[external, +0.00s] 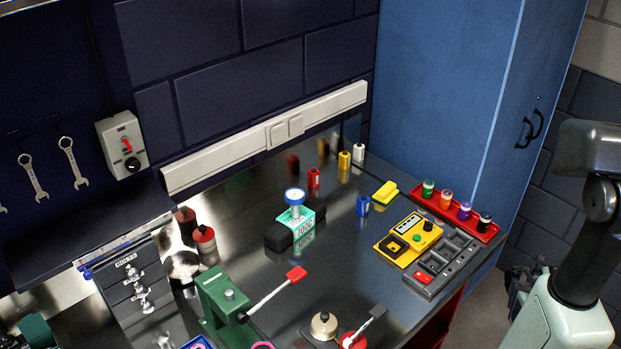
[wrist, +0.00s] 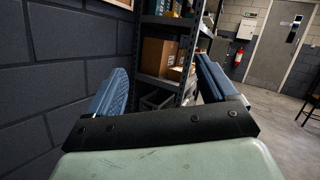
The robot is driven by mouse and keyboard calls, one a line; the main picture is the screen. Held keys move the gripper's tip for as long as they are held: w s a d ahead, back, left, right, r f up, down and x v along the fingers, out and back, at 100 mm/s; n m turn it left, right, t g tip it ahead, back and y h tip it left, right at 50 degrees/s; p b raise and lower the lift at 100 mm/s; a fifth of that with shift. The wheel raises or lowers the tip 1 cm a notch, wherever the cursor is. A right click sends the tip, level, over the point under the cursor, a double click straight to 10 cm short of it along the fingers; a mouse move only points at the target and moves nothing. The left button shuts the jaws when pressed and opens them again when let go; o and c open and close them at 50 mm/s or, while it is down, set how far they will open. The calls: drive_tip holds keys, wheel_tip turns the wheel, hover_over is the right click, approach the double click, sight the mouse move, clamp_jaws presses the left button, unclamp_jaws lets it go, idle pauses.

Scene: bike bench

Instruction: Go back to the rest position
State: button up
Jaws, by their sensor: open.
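My gripper (wrist: 160,95) shows in the wrist view with its two blue fingers spread wide apart and nothing between them. It points away from the bench, toward a shelf unit and a door across the room. In the external view my arm stands at the right edge, to the right of the bench, and the gripper's fingers are not visible there. The dark bench top (external: 335,250) holds the tools and parts, and my arm is clear of it.
On the bench are a green vise (external: 222,305) with a red-tipped handle, a teal gauge block (external: 298,222), a yellow device (external: 410,240), a grey compartment tray (external: 447,262) and a red tray (external: 455,212) of bottles. A blue cabinet (external: 445,90) stands behind. The wrist view shows shelving (wrist: 165,80).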

drive_tip(key=s+a+f+m+g+y, duration=0.1)
drive_tip(key=s+a+f+m+y, duration=0.35)
drive_tip(key=s+a+f, duration=0.45)
drive_tip(key=s+a+f+m+y, duration=0.45)
drive_tip(key=s+f, duration=0.25)
drive_tip(key=f, duration=0.3)
drive_tip(key=s+a+f+m+y, duration=0.3)
drive_tip(key=s+a+m+y, duration=0.1)
drive_tip(key=a, duration=0.7)
drive_tip(key=s+a+f+m+y, duration=0.4)
drive_tip(key=s+a+y, duration=0.3)
drive_tip(key=a, duration=0.4)
drive_tip(key=shift+s+m, duration=0.25)
drive_tip(key=shift+m, duration=0.55)
drive_tip(key=shift+a, duration=0.1)
